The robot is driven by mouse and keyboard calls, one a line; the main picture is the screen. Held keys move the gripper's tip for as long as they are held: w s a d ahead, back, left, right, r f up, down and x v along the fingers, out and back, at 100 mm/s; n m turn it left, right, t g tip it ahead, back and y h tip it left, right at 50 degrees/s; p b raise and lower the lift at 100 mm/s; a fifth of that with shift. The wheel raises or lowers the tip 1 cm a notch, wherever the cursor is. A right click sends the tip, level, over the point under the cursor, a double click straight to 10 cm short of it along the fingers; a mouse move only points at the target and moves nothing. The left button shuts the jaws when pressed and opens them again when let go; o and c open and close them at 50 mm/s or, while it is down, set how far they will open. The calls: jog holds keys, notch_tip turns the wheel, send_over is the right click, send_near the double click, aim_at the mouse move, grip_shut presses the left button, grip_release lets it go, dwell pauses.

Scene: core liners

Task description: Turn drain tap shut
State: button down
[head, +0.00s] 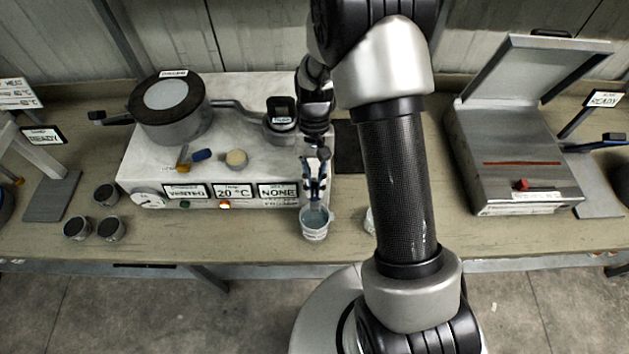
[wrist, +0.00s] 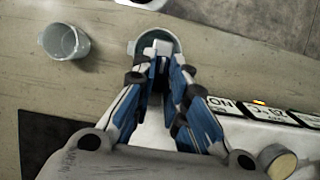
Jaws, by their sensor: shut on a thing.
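My gripper (head: 316,196) is at the front right corner of the white machine (head: 262,90), pointing down. In the wrist view, the fingers of my gripper (wrist: 160,62) are closed in on a small pale grey piece (wrist: 157,46), which looks like the drain tap. The fingers hide most of it, so its turn angle cannot be told. A clear cup (head: 314,232) with bluish liquid stands right below the fingertips. Its rim (wrist: 131,47) shows behind the fingers in the wrist view.
An empty clear cup (wrist: 65,41) stands apart on the bench. The machine bears a round lidded pot (head: 170,125), a blue-handled brass valve (head: 198,155) and a pale knob (head: 237,158). Several small dark-topped pots (head: 107,193) stand left. An open metal case (head: 513,160) lies right.

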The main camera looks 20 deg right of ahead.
jog(key=shift+s+f, duration=0.3)
jog(key=c, duration=1.6)
grip_release()
jog(key=shift+w, duration=0.1)
jog(key=shift+r, duration=0.15)
jog(key=v, duration=1.2)
jog(key=shift+w, duration=0.1)
